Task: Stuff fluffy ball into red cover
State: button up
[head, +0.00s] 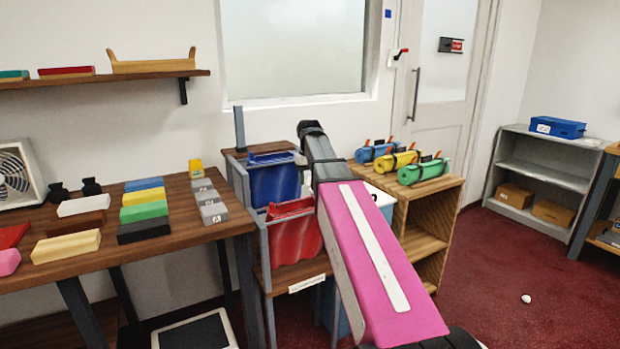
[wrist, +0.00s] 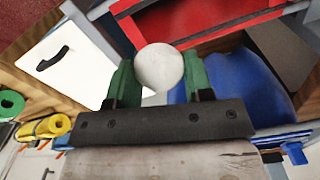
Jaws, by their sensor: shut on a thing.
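A white round ball (wrist: 159,64) sits between the green fingers of my gripper (wrist: 158,78) in the wrist view, held with the fingers on either side. The red cover (head: 293,234) hangs open in a grey rack in the head view, below and in front of a blue cover (head: 273,181). In the wrist view the red cover (wrist: 238,32) is just beyond the ball, its mouth partly showing. The ball looks outside the cover; its exact height over it I cannot tell. In the head view my arm hides the gripper and the held ball.
The blue cover also shows right of the fingers in the wrist view (wrist: 255,88). A white-lidded bin (wrist: 75,58) is at left. Rolled mats (head: 398,161) lie on a wooden shelf right of the rack. A small white ball (head: 526,298) lies on the red floor.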

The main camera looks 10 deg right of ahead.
jog(key=shift+w+r, duration=0.15)
jog(key=shift+w, duration=0.15)
jog(key=shift+f, duration=2.85)
jog(key=shift+f, duration=0.2)
jog(key=o, duration=1.1)
jog(key=shift+o, duration=0.2)
jog(key=shift+r, duration=0.1)
jog(key=shift+r, duration=2.9)
